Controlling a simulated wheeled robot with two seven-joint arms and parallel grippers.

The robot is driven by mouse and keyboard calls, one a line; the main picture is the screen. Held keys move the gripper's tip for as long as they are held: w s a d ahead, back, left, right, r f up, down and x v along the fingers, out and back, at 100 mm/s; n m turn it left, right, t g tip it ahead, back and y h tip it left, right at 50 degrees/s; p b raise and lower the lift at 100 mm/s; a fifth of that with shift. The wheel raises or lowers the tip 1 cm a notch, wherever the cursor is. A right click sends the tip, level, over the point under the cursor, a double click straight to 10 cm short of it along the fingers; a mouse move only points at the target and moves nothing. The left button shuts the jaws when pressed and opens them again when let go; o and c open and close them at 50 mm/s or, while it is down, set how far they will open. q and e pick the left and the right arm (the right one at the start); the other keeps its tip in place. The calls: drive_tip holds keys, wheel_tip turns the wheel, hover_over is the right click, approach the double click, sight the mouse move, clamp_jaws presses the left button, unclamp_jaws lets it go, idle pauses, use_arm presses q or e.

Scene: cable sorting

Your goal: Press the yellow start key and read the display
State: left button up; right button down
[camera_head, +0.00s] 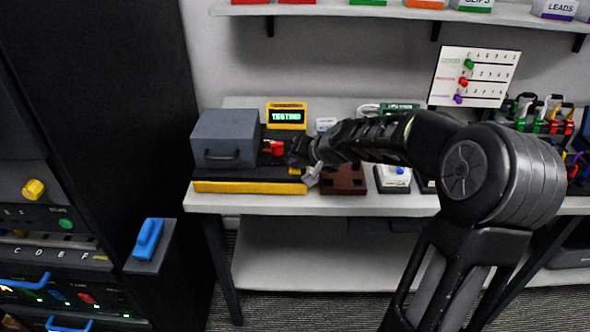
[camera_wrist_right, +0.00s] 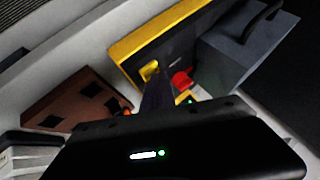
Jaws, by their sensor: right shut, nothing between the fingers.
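The yellow start key (camera_head: 295,171) is at the front right of the tester (camera_head: 250,187), a dark unit with a yellow front edge. The key also shows in the right wrist view (camera_wrist_right: 150,71). The display (camera_head: 286,116) stands in a yellow frame behind the tester, and its lit green text appears to read "TESTING". My right gripper (camera_head: 300,158) is shut and empty, with its dark fingers close by the key; they also show in the right wrist view (camera_wrist_right: 158,98). I cannot tell whether they touch the key. My left gripper is not in view.
A grey box with a handle (camera_head: 225,140) covers the tester's left part, with a red piece (camera_head: 273,148) beside it. A brown block with dark sockets (camera_head: 344,180) and a white unit (camera_head: 393,178) stand to the right. A dark cabinet (camera_head: 100,90) stands at left.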

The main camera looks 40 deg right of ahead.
sight(297, 171)
idle(0.5)
drive_tip(key=shift+r+p, duration=0.5)
drive_tip(key=shift+r, duration=0.2)
wheel_tip(297, 171, up, 5)
drive_tip(key=p, duration=0.4)
idle(0.9)
